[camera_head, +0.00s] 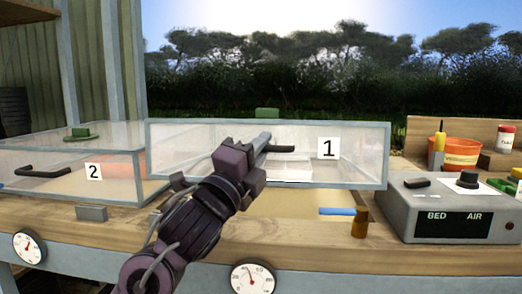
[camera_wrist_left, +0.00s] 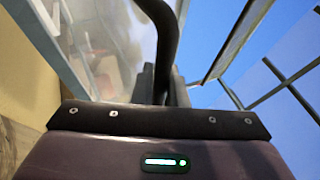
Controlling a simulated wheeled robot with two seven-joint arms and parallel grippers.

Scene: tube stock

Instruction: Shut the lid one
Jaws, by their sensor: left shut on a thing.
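Lid one (camera_head: 230,135) is a clear panel in a grey frame with a white "1" label (camera_head: 328,148). It is raised, with open space between its lower edge and the bench over a sandy bed (camera_head: 285,205). My left gripper (camera_head: 262,143) is at the lid's front and is shut on its dark handle. In the left wrist view, the black bar handle (camera_wrist_left: 162,40) runs up from between the fingers (camera_wrist_left: 160,85). My gripper and forearm hide part of the lid's front and lower edge. My right gripper is not in view.
Clear lid two (camera_head: 60,178) is down at the left, with its own black handle (camera_head: 43,172). A grey control box (camera_head: 465,205) stands at the right. A blue-bladed tool (camera_head: 337,211) lies at the bench front. An orange pot (camera_head: 462,152) is behind the box.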

